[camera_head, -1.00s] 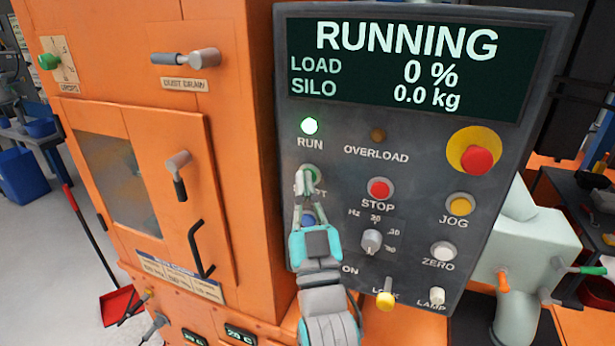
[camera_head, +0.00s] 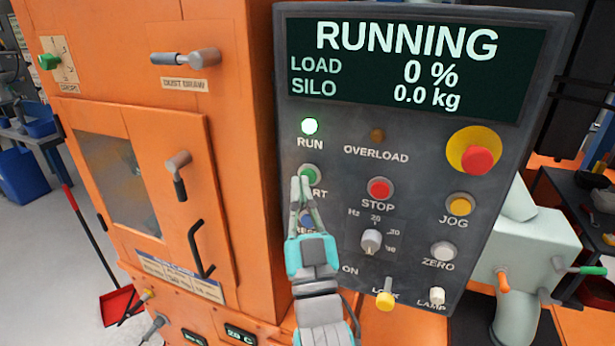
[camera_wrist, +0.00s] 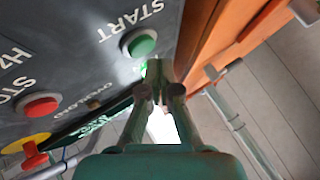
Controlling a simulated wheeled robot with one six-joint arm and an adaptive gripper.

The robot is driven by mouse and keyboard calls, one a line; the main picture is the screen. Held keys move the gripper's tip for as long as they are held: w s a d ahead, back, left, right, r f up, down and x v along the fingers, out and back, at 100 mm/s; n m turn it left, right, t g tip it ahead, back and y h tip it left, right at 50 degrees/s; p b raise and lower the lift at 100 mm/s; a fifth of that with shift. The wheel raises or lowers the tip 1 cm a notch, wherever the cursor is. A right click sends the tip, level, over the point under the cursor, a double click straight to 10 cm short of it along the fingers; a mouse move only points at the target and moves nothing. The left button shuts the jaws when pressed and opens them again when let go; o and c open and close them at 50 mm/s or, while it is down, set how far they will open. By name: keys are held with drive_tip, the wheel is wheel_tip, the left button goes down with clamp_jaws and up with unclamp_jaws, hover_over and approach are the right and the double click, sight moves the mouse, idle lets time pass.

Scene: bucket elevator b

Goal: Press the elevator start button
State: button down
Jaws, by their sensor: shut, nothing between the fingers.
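The green START button (camera_head: 309,175) is on the dark control panel (camera_head: 330,240), below the lit green RUN lamp (camera_head: 309,126). The panel's screen (camera_head: 410,65) reads RUNNING, LOAD 0 % and SILO 0.0 kg. My gripper (camera_head: 301,182) is shut and empty, its fingertips just below the START button in the head view, covering part of its label. In the wrist view the START button (camera_wrist: 140,43) shows clear beside the closed fingertips (camera_wrist: 158,68), apart from them. The blue button under START is partly hidden by my fingers.
The red STOP button (camera_head: 380,189), red emergency knob (camera_head: 478,159) on yellow, JOG button (camera_head: 459,206) and grey dial (camera_head: 371,241) are close to the right. An orange cabinet (camera_head: 255,150) with handles stands left of the panel.

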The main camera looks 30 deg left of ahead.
drive_tip(key=s, duration=0.2)
drive_tip(key=s+d, duration=0.1)
drive_tip(key=s, duration=0.2)
idle(0.4)
idle(0.7)
drive_tip(key=s+d+f+m+h, duration=0.2)
drive_tip(key=d+f+h, duration=0.3)
drive_tip(key=d+f, duration=0.85)
drive_tip(key=s+d+f+m+h, duration=0.2)
drive_tip(key=d+f+h, duration=0.2)
drive_tip(key=d+f, duration=0.95)
drive_tip(key=s+d+f+m+h, duration=0.2)
drive_tip(key=s+d+f+h, duration=0.2)
drive_tip(key=s+d+f, duration=0.45)
drive_tip(key=s+d+m+g+h, duration=0.1)
drive_tip(key=s+d, duration=0.3)
drive_tip(key=s, duration=0.4)
drive_tip(key=s+d+m+g+h, duration=0.2)
drive_tip(key=s+d+h, duration=0.1)
drive_tip(key=s, duration=0.5)
drive_tip(key=shift+d+r+h, duration=0.3)
drive_tip(key=shift+d, duration=0.45)
